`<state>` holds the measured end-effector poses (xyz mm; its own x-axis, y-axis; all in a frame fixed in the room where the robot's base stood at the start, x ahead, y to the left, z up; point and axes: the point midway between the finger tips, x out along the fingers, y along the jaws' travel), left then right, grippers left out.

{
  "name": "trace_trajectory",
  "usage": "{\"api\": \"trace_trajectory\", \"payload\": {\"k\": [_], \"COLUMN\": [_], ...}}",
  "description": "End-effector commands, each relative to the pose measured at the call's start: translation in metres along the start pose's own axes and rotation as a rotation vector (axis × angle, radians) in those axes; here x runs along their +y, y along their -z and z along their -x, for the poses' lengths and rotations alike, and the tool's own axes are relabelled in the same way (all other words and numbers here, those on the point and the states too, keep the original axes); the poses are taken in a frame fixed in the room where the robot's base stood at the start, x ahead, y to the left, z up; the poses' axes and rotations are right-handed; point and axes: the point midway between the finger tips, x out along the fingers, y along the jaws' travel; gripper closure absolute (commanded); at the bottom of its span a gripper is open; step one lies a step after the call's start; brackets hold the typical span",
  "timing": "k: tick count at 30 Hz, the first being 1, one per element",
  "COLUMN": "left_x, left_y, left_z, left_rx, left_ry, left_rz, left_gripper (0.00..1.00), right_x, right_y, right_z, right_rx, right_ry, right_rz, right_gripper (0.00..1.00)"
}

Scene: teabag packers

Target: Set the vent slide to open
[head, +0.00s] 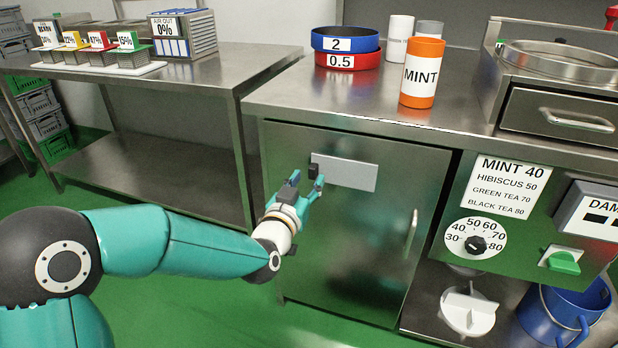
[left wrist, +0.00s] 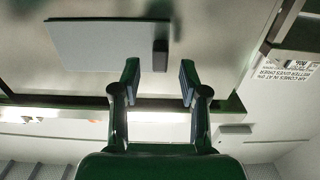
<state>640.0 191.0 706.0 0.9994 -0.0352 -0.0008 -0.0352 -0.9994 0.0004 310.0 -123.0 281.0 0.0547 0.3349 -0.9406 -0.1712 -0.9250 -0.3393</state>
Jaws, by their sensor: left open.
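The vent slide is a pale flat plate (head: 350,174) on the steel cabinet door, with a small black knob (head: 313,170) at its left end. My left gripper (head: 308,181) is in front of the door by the knob, open and empty. In the left wrist view, turned over, the plate (left wrist: 100,45) and knob (left wrist: 160,55) show just past the fingertips (left wrist: 160,80). The knob lines up with the gap between the fingers, and I see no contact. No open or shut marking is readable on the slide. My right gripper is not in view.
The steel cabinet door (head: 340,250) has a vertical handle (head: 411,232) at right. A mint canister (head: 422,75) and sieve rings (head: 345,50) stand on the counter above. A green control panel (head: 490,235) is to the right. Floor left of the cabinet is clear.

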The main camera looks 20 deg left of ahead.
Motion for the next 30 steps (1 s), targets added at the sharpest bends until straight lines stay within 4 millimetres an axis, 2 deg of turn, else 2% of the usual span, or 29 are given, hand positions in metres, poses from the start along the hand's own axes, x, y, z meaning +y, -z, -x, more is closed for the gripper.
{"api": "trace_trajectory", "payload": {"k": [6,16,17,24,30], "left_x": [-0.001,-0.001,-0.001,-0.001,-0.001], "left_y": [0.000,0.000,0.000,0.000,0.001], "left_z": [-0.021,-0.024,-0.024,-0.024,-0.023], "left_rx": [0.001,0.000,0.000,0.000,0.000], "left_ry": [0.001,0.001,0.001,0.001,0.001], "left_rz": [0.000,0.000,0.000,0.000,0.000], "left_gripper": [0.56,0.56,0.60,1.00,1.00], "right_x": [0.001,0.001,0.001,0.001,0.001], "right_y": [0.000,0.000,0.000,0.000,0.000], "right_z": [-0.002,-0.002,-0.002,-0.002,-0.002], "right_rx": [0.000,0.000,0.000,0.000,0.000], "right_ry": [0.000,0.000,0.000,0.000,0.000], "right_rz": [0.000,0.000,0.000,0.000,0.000], "right_gripper": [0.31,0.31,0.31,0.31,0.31]}}
